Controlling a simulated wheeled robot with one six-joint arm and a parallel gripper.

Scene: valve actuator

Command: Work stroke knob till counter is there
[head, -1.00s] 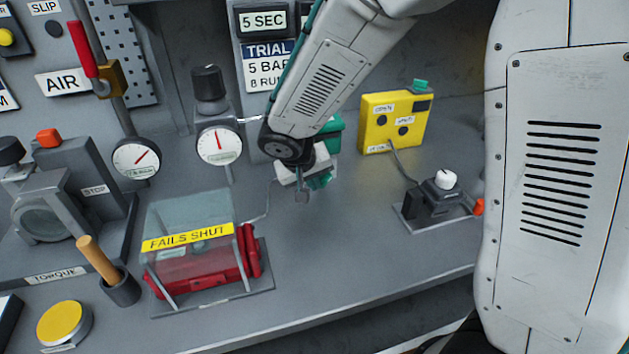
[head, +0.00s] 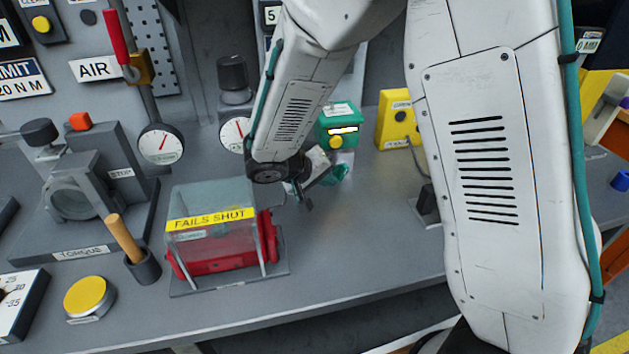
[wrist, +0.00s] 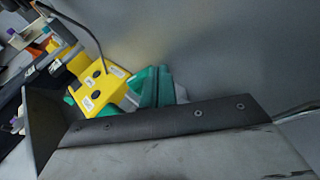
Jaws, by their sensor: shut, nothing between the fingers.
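A green box (head: 338,116) with a small lit window (head: 343,130) and a yellow button or knob (head: 335,142) stands at the back of the bench; I cannot read the window. My gripper (head: 307,204) is shut and empty, in front of and left of that box, above bare bench and apart from it. A dark block (head: 427,203) shows beside my arm; the white knob on it is hidden behind my arm now. In the wrist view, a green shape (wrist: 150,88) sits beside the yellow box (wrist: 100,80).
A clear-covered red actuator (head: 215,262) labelled FAILS SHUT stands left of my gripper. Dial gauges (head: 161,144), a wooden-handled tool (head: 123,238) and a yellow round pad (head: 89,296) are further left. The yellow box also shows in the head view (head: 391,125).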

